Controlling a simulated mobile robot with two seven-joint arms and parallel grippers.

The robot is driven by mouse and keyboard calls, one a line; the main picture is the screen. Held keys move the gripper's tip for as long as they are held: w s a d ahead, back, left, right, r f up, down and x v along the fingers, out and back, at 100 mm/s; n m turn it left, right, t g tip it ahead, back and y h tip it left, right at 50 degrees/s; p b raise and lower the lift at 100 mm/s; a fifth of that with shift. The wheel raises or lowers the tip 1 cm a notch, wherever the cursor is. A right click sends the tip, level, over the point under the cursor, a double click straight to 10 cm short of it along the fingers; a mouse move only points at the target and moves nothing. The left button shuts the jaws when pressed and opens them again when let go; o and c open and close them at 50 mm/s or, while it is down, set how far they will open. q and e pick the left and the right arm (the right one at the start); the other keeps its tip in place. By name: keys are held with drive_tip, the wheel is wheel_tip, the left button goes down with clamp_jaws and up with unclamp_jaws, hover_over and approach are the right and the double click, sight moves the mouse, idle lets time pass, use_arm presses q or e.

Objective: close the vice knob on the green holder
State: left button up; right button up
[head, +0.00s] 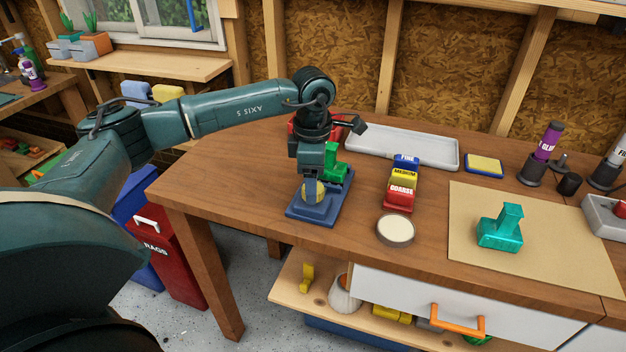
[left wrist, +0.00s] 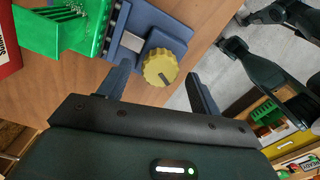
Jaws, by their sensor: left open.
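The vice is a blue block (head: 318,212) on the workbench, near its front left edge; its blue body also shows in the left wrist view (left wrist: 165,32). The green holder (head: 335,168) sits at the vice; in the left wrist view it is a green ribbed piece (left wrist: 88,30) at upper left. The round yellow knob (left wrist: 160,67) with a dark pointer mark is at the vice's near end. My left gripper (head: 312,188) points down over the knob, open; in the left wrist view its fingers (left wrist: 160,80) stand either side of the knob, with gaps visible. My right gripper is not in view.
Right of the vice are stacked FINE, MEDIUM and COARSE blocks (head: 402,182) and a round tin (head: 395,229). A grey tray (head: 400,150) lies behind. A teal part (head: 500,230) stands on a tan mat (head: 560,248). A red RAGS bin (head: 168,260) stands below, left of the bench.

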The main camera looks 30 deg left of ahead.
use_arm(q)
drive_tip(key=shift+f, duration=0.7)
drive_tip(key=shift+c, duration=0.5)
drive_tip(key=c, duration=0.9)
